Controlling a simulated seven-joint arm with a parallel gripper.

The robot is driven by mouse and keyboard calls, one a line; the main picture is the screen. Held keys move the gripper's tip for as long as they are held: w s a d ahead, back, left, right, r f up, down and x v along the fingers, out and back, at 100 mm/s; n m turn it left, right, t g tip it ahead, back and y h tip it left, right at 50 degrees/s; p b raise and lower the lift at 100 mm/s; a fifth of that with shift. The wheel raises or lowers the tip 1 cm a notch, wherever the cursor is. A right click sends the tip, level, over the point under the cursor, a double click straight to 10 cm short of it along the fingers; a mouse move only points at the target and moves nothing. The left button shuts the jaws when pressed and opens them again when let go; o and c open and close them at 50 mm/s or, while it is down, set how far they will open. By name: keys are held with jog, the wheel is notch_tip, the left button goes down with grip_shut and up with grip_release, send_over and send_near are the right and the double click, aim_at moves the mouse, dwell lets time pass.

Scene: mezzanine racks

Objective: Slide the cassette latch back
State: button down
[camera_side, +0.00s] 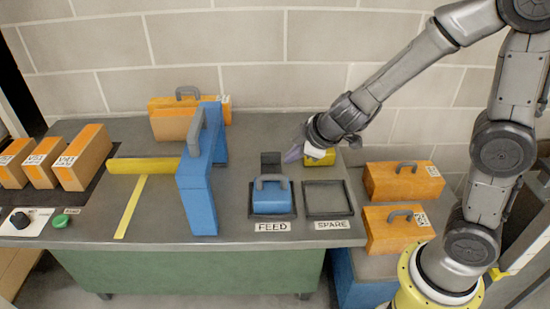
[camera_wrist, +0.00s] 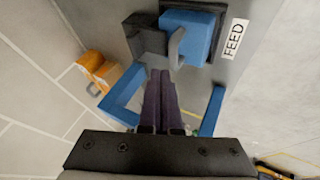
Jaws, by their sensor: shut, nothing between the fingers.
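A blue cassette (camera_side: 272,203) with a grey handle (camera_side: 271,180) sits in the dark FEED tray (camera_side: 257,215). In the wrist view, the cassette (camera_wrist: 194,36) and its handle (camera_wrist: 176,46) show at the top. A dark grey block (camera_side: 270,158) stands just behind the tray and also shows in the wrist view (camera_wrist: 146,40); I cannot tell whether it is the latch. My gripper (camera_side: 291,155) is shut and empty, right of the block in the side view. Its purple fingers (camera_wrist: 161,76) point toward the block in the wrist view, apparently without holding anything.
An empty SPARE tray (camera_side: 327,212) lies right of FEED. A yellow object (camera_side: 320,158) is beside my gripper. A tall blue arch (camera_side: 198,190) stands left of FEED, with a yellow bar (camera_side: 153,164) beyond. Orange cases (camera_side: 402,181) stand at right; others are left and behind.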

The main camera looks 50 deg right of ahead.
aim_at(268, 164)
jog(key=shift+f, duration=0.1)
dwell(0.3)
jog(key=shift+x, duration=2.45)
jog(key=x, duration=0.5)
jog(key=shift+f, duration=0.15)
jog(key=shift+w+d, duration=1.4)
jog(key=shift+d, duration=0.05)
jog(key=shift+r, duration=0.25)
jog(key=shift+w+d, duration=1.65)
jog(key=shift+r, duration=0.1)
